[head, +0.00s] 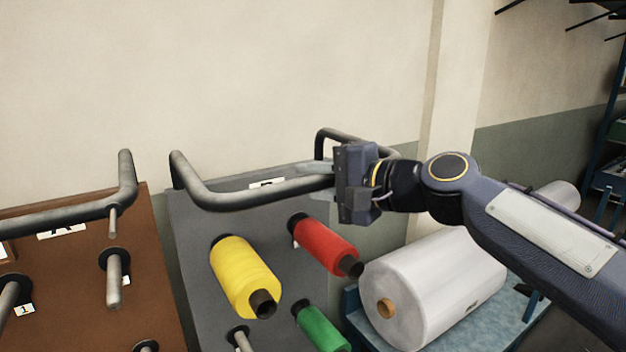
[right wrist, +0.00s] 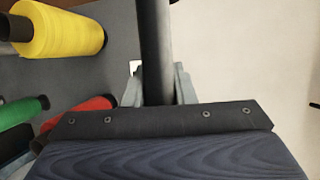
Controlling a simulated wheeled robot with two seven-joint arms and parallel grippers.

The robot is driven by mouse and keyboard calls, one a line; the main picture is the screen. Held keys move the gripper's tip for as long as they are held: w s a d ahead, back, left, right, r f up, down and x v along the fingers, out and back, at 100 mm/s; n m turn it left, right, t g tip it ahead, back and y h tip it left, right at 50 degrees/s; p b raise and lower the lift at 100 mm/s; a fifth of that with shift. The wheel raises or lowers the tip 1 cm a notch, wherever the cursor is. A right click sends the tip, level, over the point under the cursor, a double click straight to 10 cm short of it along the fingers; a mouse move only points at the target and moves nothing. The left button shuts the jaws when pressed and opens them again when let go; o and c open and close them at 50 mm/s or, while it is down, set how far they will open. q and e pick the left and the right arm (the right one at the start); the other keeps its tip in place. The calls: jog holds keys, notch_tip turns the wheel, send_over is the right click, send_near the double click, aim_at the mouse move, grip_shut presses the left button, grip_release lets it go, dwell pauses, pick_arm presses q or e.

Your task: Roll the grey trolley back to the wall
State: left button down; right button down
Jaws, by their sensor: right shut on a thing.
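The grey trolley (head: 195,222) stands in the lower middle of the head view, with yellow, red and green spools on its pegs. Its dark tubular handle (head: 235,198) runs across the top. My right gripper (head: 322,180) is shut on the right part of this handle. In the right wrist view the handle (right wrist: 155,50) runs down between the fingers (right wrist: 160,85). The trolley's grey panel (right wrist: 95,80) shows behind it at the left. The trolley's lower part and wheels are out of view. My left gripper is not in view.
A brown trolley (head: 80,270) with bare pegs and its own handle stands close on the left. A large white roll (head: 440,290) lies on a blue stand (head: 500,330) at the right. The cream and green wall (head: 300,80) is behind. Blue shelving (head: 605,140) stands far right.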

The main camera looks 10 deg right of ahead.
jog(key=shift+w, duration=0.1)
dwell(0.7)
jog(key=shift+w+a+r, duration=0.1)
jog(key=shift+w+a, duration=0.05)
jog(key=shift+w, duration=0.1)
jog(key=w+a+p, duration=0.1)
jog(key=w+a, duration=0.1)
jog(key=w, duration=0.4)
jog(key=shift+a+p, duration=0.15)
jog(key=shift+p, duration=0.2)
jog(key=c, duration=1.6)
grip_release()
jog(key=shift+c, duration=0.2)
jog(key=o, duration=0.4)
jog(key=shift+w+a, duration=0.15)
jog(key=shift+w, duration=0.05)
jog(key=shift+o, duration=0.2)
jog(key=shift+s, duration=0.1)
jog(key=b+v, duration=0.1)
jog(key=v, duration=0.7)
jog(key=shift+b, duration=0.4)
